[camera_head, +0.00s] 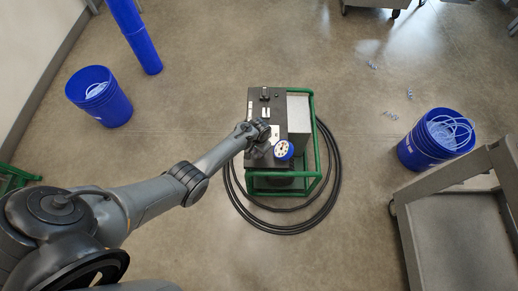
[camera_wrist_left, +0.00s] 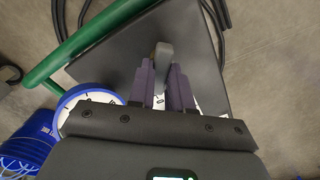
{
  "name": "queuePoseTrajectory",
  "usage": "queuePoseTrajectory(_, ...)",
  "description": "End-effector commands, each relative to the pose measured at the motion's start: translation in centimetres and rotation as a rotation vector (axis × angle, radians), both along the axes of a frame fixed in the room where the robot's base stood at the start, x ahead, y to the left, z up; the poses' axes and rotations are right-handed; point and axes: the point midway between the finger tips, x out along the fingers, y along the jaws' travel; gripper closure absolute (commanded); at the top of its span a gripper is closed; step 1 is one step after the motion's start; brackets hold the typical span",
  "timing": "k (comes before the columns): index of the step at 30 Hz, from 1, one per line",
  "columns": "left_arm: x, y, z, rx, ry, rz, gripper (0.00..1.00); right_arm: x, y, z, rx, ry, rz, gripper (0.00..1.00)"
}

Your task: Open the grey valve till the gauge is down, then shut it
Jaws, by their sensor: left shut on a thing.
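The grey valve (camera_wrist_left: 164,55) shows in the left wrist view as a small grey handle between my fingertips, with a brass-coloured bit beside it. My left gripper (camera_wrist_left: 162,82) is shut on it; in the head view the gripper (camera_head: 268,142) is over the cart's black top and hides the valve. The gauge (camera_head: 284,150) has a white face and blue rim, just right of the gripper. It also shows in the wrist view (camera_wrist_left: 78,93), partly covered by the gripper body. Its needle reading is too small to tell. My right gripper is out of view.
The cart has a green tube frame (camera_head: 314,160) and a grey box (camera_head: 298,114). A black hose (camera_head: 335,185) lies coiled around it on the floor. Blue buckets (camera_head: 110,105) (camera_head: 420,150) stand left and right. A grey trolley (camera_head: 450,178) is at lower right.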

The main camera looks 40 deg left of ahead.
Motion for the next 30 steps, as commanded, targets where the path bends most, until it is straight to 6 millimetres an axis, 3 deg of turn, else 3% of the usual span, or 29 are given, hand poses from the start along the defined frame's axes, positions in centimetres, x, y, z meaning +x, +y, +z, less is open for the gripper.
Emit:
queuePoseTrajectory(18,0.03,0.06,-0.02,0.001,-0.001,-0.569,1.0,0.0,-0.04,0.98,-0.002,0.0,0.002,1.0)
queuePoseTrajectory(30,0.01,0.03,-0.06,0.001,0.0,-0.795,1.0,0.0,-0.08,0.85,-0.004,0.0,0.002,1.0)
